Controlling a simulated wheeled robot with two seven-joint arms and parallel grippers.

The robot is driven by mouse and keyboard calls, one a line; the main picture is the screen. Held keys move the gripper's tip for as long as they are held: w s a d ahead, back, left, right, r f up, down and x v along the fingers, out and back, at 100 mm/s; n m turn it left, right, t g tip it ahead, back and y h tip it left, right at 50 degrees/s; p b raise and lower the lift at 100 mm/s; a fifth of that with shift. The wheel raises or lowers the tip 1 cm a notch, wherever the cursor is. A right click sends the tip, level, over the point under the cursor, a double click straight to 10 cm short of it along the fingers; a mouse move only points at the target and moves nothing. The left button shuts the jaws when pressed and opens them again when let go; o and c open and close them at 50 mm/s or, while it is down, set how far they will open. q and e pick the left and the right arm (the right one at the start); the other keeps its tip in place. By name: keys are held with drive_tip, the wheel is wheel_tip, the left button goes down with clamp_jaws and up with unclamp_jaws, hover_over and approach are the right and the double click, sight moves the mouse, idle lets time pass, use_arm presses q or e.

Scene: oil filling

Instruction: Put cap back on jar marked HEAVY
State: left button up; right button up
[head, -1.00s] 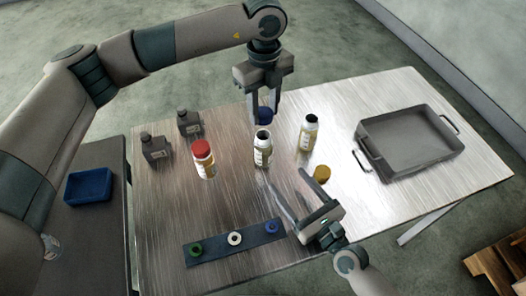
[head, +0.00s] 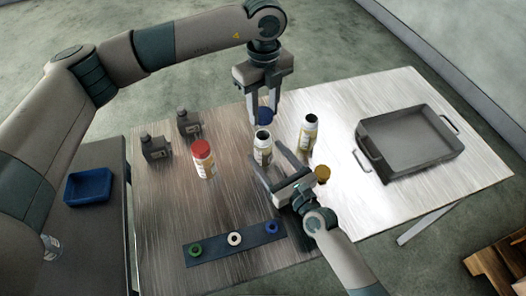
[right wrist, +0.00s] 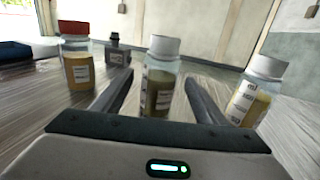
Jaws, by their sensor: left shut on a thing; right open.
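An uncapped middle jar (head: 263,152) with a dark mouth stands upright; a second uncapped jar (head: 307,137) stands to its right. A red-capped jar (head: 204,166) stands to its left. Their labels are too small to read for the word HEAVY. My left gripper (head: 265,106) is shut on a blue cap (head: 265,117), just behind and above the middle jar. My right gripper (head: 268,164) is open in front of the middle jar. In the right wrist view, that jar (right wrist: 160,80) shows between the open fingers, which seem not to touch it.
A dark strip (head: 215,246) holding green, white and blue rings lies at the front. Two small dark bottles (head: 155,149) stand back left. A grey tray (head: 410,165) is at right, a blue tray (head: 88,187) at far left.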

drive_tip(key=shift+w+a, duration=0.15)
drive_tip(key=shift+w, duration=0.05)
drive_tip(key=c, duration=1.6)
use_arm(q)
hover_over(264, 135)
drive_tip(key=shift+f, duration=2.5)
drive_tip(key=shift+f, duration=0.1)
drive_tip(key=shift+f, duration=0.8)
drive_tip(key=shift+f, duration=0.55)
use_arm(e)
clamp_jaws()
